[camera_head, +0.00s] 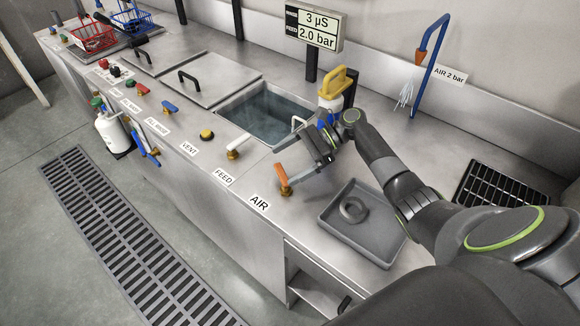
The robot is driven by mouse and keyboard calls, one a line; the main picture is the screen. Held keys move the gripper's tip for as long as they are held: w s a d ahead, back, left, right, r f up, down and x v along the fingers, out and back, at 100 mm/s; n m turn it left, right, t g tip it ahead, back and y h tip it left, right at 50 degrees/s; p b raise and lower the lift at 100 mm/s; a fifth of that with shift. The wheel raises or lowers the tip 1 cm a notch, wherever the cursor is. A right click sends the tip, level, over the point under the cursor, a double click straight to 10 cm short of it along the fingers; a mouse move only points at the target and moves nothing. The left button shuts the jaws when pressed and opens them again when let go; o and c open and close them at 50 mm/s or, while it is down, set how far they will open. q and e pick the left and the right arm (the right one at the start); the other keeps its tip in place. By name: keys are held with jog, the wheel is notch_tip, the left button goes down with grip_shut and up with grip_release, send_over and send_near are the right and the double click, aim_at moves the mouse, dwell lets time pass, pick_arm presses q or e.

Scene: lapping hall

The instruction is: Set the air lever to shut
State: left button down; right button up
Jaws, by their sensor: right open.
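The air lever (281,176) is a small orange handle on a brass valve, standing on the steel bench top just behind the AIR label (259,202). Its handle points up and slightly left, away from the bench's front edge. My right gripper (284,161) reaches in from the right with its fingers spread and nothing held between them. Its fingertips are close around the lever's handle; I cannot tell whether they touch it. A blue air pipe (440,48) with an orange nozzle stands at the back by an AIR 2 bar sign, with pale streaks below the nozzle. My left gripper is out of view.
A grey tray (383,241) with a dark ring (353,209) lies right of the lever. Behind is an open water basin (262,112) and a yellow-handled white container (334,90). The FEED valve (235,150) and several other valves line the front edge leftward.

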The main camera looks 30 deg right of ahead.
notch_tip(320, 180, up, 7)
dwell(0.3)
jog(key=shift+c, duration=0.3)
